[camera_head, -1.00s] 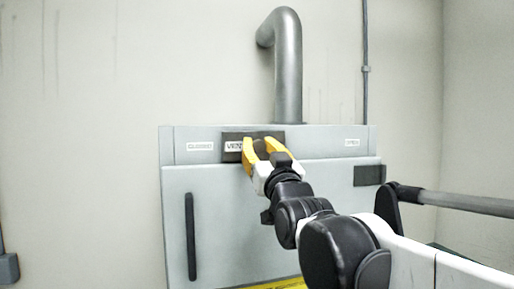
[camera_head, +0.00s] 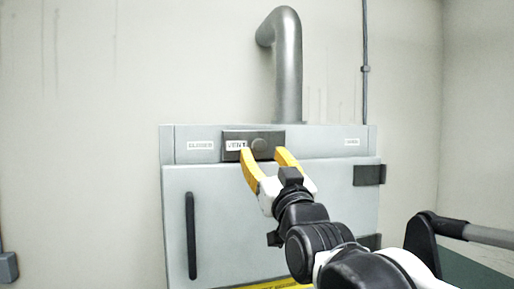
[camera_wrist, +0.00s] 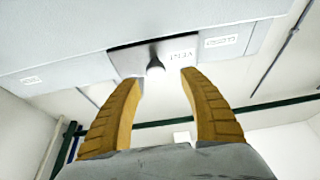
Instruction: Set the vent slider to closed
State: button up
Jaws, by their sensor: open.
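The vent slider is a dark plate (camera_head: 234,153) with a "VENT" label and a round knob (camera_head: 258,145). It sits on the grey strip along the top of the cabinet. A label that reads as "CLOSED" (camera_head: 200,145) is to its left; a smaller label (camera_head: 352,142), too blurred to read, is farther to its right. My gripper (camera_head: 262,158) has its yellow fingers spread just below and in front of the knob. In the wrist view, the knob (camera_wrist: 155,67) appears between and just beyond the open fingertips (camera_wrist: 160,78), apart from both, and the picture looks upside down.
The cabinet door (camera_head: 230,215) below has a black vertical handle (camera_head: 191,236) at left. A dark hinge block (camera_head: 369,174) is at right. A grey pipe (camera_head: 288,70) rises behind the cabinet top. The wall to the left is clear.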

jog(key=v, duration=0.6)
jog(key=shift+s, duration=0.3)
jog(key=shift+d+f, duration=0.1)
jog(key=shift+f, duration=0.1)
jog(key=s+d+f+g+h+b, duration=0.1)
jog(key=d+f+g+b, duration=0.15)
jog(key=f+b, duration=0.9)
jog(key=s+d+f+m+g+h+b, duration=0.1)
jog(key=d+f+g+h+b, duration=0.2)
jog(key=f, duration=1.6)
jog(key=s+d+f+g+b, duration=0.1)
jog(key=d+f+g+b, duration=0.15)
jog(key=f+b, duration=0.95)
jog(key=s+d+f+g+b, duration=0.2)
jog(key=s+f+b, duration=0.2)
jog(key=f, duration=0.8)
jog(key=s+d+f+m+g+h+b, duration=0.1)
jog(key=s+f+b, duration=0.4)
jog(key=f, duration=0.7)
jog(key=s+d+f+m+g+h+b, duration=0.1)
jog(key=s+d+f+g+b, duration=0.2)
jog(key=f, duration=1)
jog(key=shift+s+d+g+b, duration=0.3)
jog(key=shift+s+d+b, duration=0.35)
jog(key=shift+s+b, duration=0.15)
jog(key=shift+w, duration=0.1)
